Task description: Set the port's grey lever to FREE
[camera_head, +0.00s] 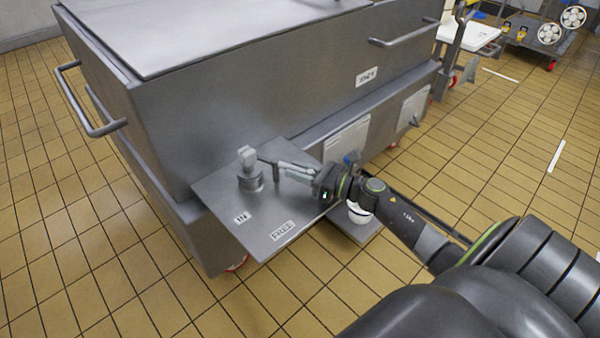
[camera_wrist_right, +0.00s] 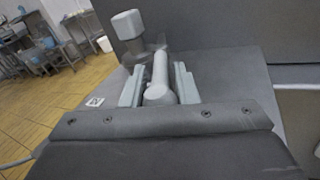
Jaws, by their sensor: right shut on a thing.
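The port (camera_head: 250,182) is a grey round fitting with an upright block-topped post, standing on a flat metal plate (camera_head: 213,188) at the vat's side. Its post also shows in the right wrist view (camera_wrist_right: 128,24). The grey lever (camera_wrist_right: 159,76) is a rounded bar reaching out from the port, to the right in the head view. My right gripper (camera_head: 283,167) is shut on the lever; the wrist view shows its fingers (camera_wrist_right: 159,84) on both sides of the bar. An IN label (camera_head: 242,218) and a FREE label (camera_head: 283,230) lie on the plate's near part, apart from the lever. My left gripper is out of view.
The large grey vat (camera_head: 250,110) stands behind the plate, with a side handle (camera_head: 88,105) and a front handle (camera_head: 405,33). A white-topped cart (camera_head: 470,35) stands at the back right. The tiled floor on the left is clear.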

